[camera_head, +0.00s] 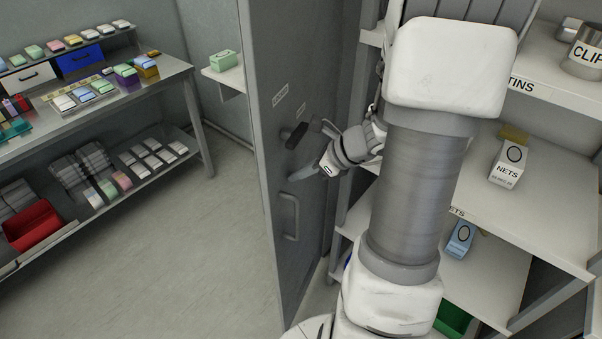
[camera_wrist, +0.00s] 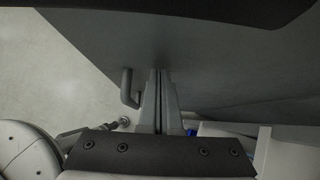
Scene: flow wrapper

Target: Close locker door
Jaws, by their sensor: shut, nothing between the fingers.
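The locker door (camera_head: 312,75) is a tall grey panel standing open in the middle of the head view, with small labels on its face. It has a grey bar handle (camera_head: 289,216) low on that face; the handle also shows in the wrist view (camera_wrist: 127,88), just left of my fingers. My gripper (camera_head: 293,178) is in front of the door's face, above the handle. In the wrist view my gripper (camera_wrist: 158,76) has its two fingers together and empty, pointing at the grey door (camera_wrist: 215,60). Whether the fingertips touch the door I cannot tell.
Open shelves (camera_head: 560,200) with labelled boxes and a tin stand close on the right, beside my arm. A workbench (camera_head: 150,85) with small boxes and a red bin (camera_head: 33,224) is at the left. The floor (camera_head: 190,250) between bench and door is clear.

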